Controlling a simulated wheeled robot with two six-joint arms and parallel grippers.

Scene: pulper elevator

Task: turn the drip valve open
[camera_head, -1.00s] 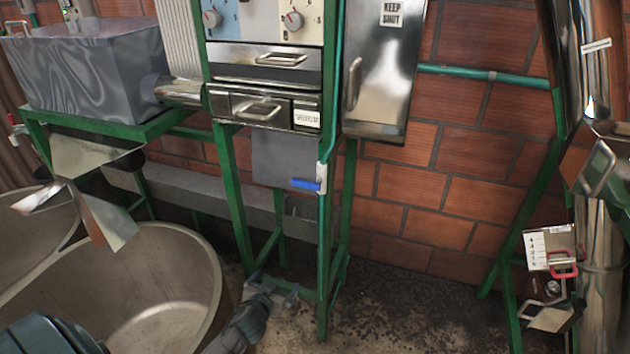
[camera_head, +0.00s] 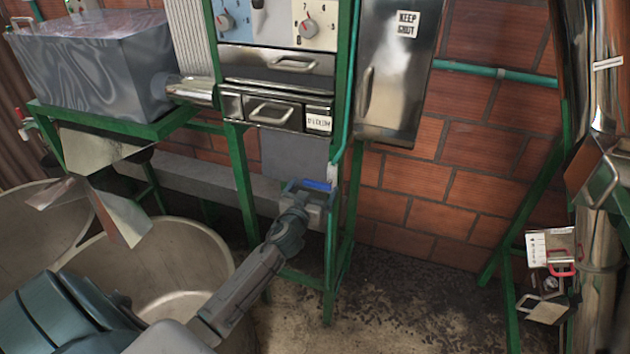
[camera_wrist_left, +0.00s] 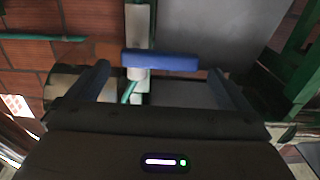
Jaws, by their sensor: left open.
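The drip valve has a blue lever handle (camera_head: 317,185) that lies crosswise on a pale vertical pipe at the green stand's right front leg. In the left wrist view the blue handle (camera_wrist_left: 160,61) shows level, just ahead of the gap between the fingers. My left gripper (camera_head: 311,188) is open, its fingers spread to either side of the handle. The open fingers also show in the left wrist view (camera_wrist_left: 159,70). I cannot tell whether they touch the handle. Part of the valve is hidden behind the gripper. My right gripper is out of view.
A metal drawer (camera_head: 270,112) and a dial panel (camera_head: 295,22) are above the valve. A steel box marked "KEEP SHUT" (camera_head: 395,75) hangs to the right. Large round tubs (camera_head: 215,245) stand at left below my arm. Green legs (camera_head: 242,180) frame the space.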

